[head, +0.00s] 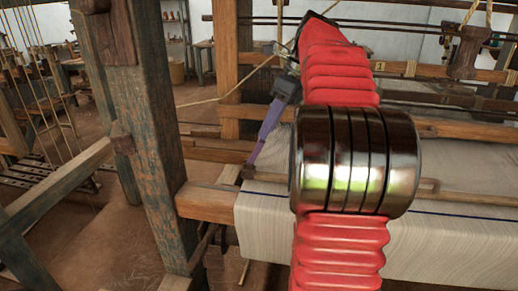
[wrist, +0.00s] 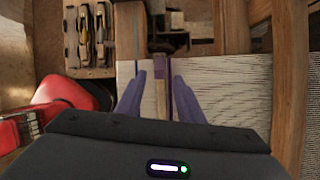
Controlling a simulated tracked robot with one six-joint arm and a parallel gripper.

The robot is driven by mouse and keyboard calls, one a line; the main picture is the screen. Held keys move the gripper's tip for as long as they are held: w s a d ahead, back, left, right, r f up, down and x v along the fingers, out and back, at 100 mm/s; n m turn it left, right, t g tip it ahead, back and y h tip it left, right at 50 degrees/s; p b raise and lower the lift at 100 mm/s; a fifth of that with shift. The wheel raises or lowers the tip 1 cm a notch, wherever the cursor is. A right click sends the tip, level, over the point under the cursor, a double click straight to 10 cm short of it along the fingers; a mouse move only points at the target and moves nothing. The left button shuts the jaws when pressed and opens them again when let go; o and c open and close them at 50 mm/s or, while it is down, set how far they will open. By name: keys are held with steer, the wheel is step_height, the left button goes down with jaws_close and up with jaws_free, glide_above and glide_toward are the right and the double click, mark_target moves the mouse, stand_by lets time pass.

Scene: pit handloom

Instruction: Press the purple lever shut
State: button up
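My gripper (wrist: 157,82) has two purple fingers. In the wrist view they are apart, with nothing clasped between them. A narrow wooden bar (wrist: 160,100) shows in the gap, with a small purple piece (wrist: 158,69) just beyond the fingertips; this may be the purple lever. I cannot tell whether the fingers touch it. In the head view my gripper (head: 253,158) reaches down to the left edge of the cloth, above the end of a wooden beam (head: 208,201). I cannot make out the lever there.
Pale cloth (head: 450,240) with a dark stripe covers the loom's front right. A thick wooden post (head: 150,110) stands to the left. A wooden box with shuttle-like pieces (wrist: 90,35) shows at upper left in the wrist view. Open floor (head: 110,235) lies at the left.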

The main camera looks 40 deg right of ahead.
mark_target(258, 149)
steer(key=x, duration=0.8)
steer(key=shift+w+a+f, duration=0.1)
steer(key=shift+f, duration=0.1)
steer(key=shift+c, duration=0.7)
jaws_close()
steer(key=shift+d, duration=0.2)
steer(key=shift+a, duration=0.1)
